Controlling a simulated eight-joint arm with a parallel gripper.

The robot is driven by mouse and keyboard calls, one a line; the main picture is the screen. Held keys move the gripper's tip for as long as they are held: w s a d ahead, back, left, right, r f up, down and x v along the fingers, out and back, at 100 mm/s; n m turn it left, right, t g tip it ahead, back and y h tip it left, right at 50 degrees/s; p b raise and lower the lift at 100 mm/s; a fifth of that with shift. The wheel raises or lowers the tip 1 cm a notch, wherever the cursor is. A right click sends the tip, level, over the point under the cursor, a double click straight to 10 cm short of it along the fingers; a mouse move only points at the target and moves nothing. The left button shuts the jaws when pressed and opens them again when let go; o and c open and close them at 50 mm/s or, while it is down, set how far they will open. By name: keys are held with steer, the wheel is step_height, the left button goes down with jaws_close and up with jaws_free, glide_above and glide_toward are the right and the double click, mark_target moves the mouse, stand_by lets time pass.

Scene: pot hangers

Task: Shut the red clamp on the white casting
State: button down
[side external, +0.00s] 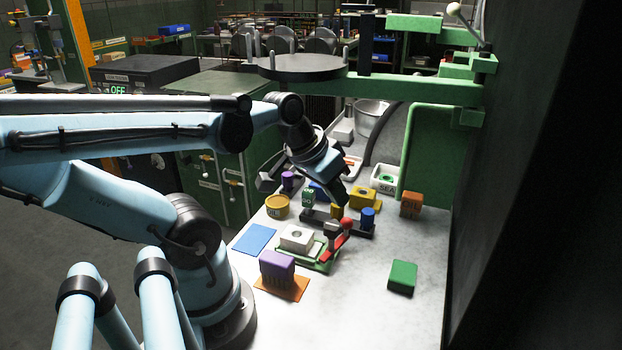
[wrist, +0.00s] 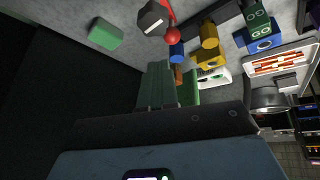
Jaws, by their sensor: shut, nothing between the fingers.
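The white casting (side external: 297,237) sits on a green fixture (side external: 328,266) on the pale table in the side view. The red clamp (side external: 338,243) stands at its right, with a red ball knob and a grey head (side external: 332,229) that looks raised and clear of the casting's top. In the wrist view the clamp's red knob (wrist: 172,35) and grey head (wrist: 153,17) show at the top; the casting is out of sight there. My gripper (side external: 344,201) is shut and empty, pointing down above and behind the clamp. Its fingers (wrist: 160,66) are together in the wrist view.
A dark rack with a blue cylinder (side external: 368,216) and a yellow block (side external: 338,212) stands close behind the clamp. A purple block (side external: 277,266) stands in front. A green block (side external: 402,277) lies at right, with clear table around it. A green frame (side external: 430,150) rises behind.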

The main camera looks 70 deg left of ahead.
steer(key=s+a+r+n+h, duration=0.1)
steer(key=s+a+r+n, duration=0.1)
steer(key=s+a+n, duration=0.2)
steer(key=shift+s+a+n+t, duration=0.3)
steer(key=shift+s+a+t, duration=0.1)
steer(key=shift+s+a, duration=1.45)
steer(key=shift+w+f, duration=0.15)
steer(key=shift+x, duration=4.9)
steer(key=shift+w+d+f, duration=0.2)
steer(key=shift+w+d, duration=0.45)
steer(key=shift+d, duration=0.1)
steer(key=shift+w+d+f, duration=0.15)
steer(key=shift+w+d, duration=0.55)
steer(key=shift+d, duration=0.1)
